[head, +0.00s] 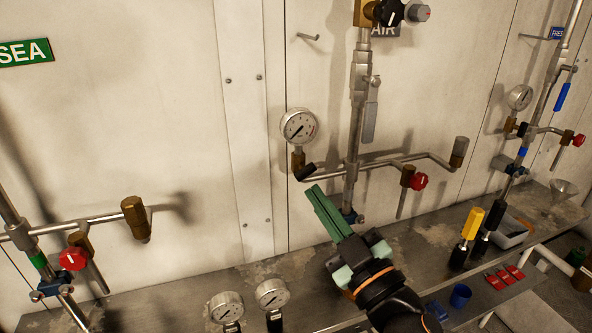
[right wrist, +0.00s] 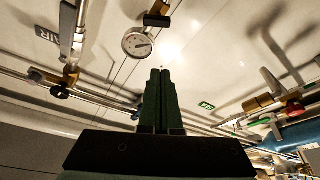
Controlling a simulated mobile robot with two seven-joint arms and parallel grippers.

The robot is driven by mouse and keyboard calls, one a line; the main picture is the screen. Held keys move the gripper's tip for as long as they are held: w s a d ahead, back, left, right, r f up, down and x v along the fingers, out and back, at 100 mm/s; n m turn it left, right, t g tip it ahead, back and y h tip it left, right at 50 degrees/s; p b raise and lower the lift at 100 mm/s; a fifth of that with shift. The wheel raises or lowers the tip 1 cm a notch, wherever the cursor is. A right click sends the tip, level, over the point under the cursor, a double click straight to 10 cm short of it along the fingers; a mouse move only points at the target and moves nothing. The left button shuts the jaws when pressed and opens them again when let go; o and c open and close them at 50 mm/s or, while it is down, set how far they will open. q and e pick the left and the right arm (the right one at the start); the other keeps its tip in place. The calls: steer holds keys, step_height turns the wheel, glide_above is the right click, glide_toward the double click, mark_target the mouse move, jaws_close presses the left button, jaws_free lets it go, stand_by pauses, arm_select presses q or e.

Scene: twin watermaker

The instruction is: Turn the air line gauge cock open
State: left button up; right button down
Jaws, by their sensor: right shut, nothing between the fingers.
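The air line is the middle pipe in the head view, under the AIR label (head: 385,31). Its round white gauge (head: 299,126) stands on a brass cock body (head: 298,160) with a black handle (head: 306,172). The right wrist view shows the gauge (right wrist: 138,43) and the cock's black handle (right wrist: 157,20) beyond my fingers. My right gripper (head: 315,189) is shut and empty, its long green fingers together. The tips are just below the cock handle in the head view and look apart from it. The fingers also show in the right wrist view (right wrist: 160,73). My left gripper is not in view.
A red knob (head: 419,181) is on the same line to the right. The metal bench (head: 300,268) below carries small gauges (head: 271,293), yellow and black handled tools (head: 472,224) and a blue cup (head: 460,296). The SEA line (head: 80,222) is at left.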

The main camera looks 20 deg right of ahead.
mark_target(304, 170)
steer(key=b+x, duration=0.3)
steer(key=x, duration=0.7)
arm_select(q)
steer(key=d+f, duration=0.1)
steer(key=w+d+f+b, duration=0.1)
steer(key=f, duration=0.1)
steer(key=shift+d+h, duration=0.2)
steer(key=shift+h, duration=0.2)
arm_select(e)
steer(key=f, duration=0.1)
steer(key=d+f, duration=0.2)
steer(key=shift+s+f, duration=0.2)
steer(key=shift+f, duration=0.1)
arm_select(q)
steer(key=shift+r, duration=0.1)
